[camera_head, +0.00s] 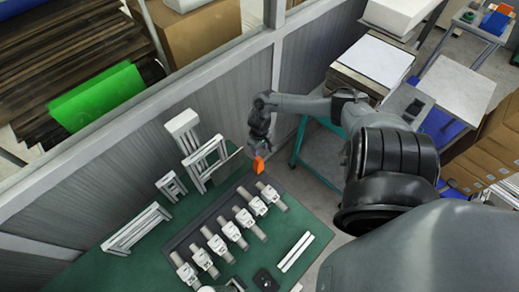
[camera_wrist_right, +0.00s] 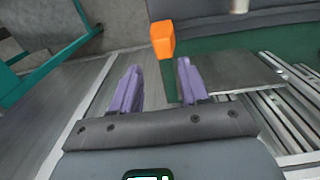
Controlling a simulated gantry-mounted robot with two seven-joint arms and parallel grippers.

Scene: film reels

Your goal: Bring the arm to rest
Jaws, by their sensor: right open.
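My right arm reaches in from the right in the head view, and its gripper (camera_head: 259,145) hangs at the far edge of the green table (camera_head: 165,235). In the right wrist view the gripper (camera_wrist_right: 157,85) has its two purple fingers spread apart with nothing between them. An orange block (camera_head: 258,165) lies just past the fingertips. It also shows in the right wrist view (camera_wrist_right: 162,40), apart from the fingers.
A dark rack (camera_head: 178,243) on the table holds a row of several white-labelled grey cylinders. White frames (camera_head: 205,162) stand along the wall at the back left. Two white bars (camera_head: 296,251) and a small black device (camera_head: 265,280) lie at the right of the table.

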